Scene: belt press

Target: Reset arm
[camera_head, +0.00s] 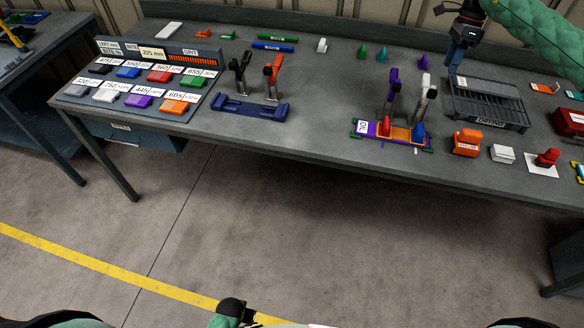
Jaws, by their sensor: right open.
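My right arm, in a green sleeve, comes in at the top right. Its gripper (455,62) points down over the back left of the drying rack (488,104). It is open, and nothing shows between its fingers. Its gap is hard to make out at this angle. At the bottom edge a dark joint with green parts of my own body shows. My left gripper is not in view.
The grey workbench (320,120) holds a labelled tray (140,80), a blue clamp fixture (250,108), a purple and orange clamp fixture (388,134), an orange block (466,142), a white block (502,153) and a red button (547,158). Bench space between the fixtures is free.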

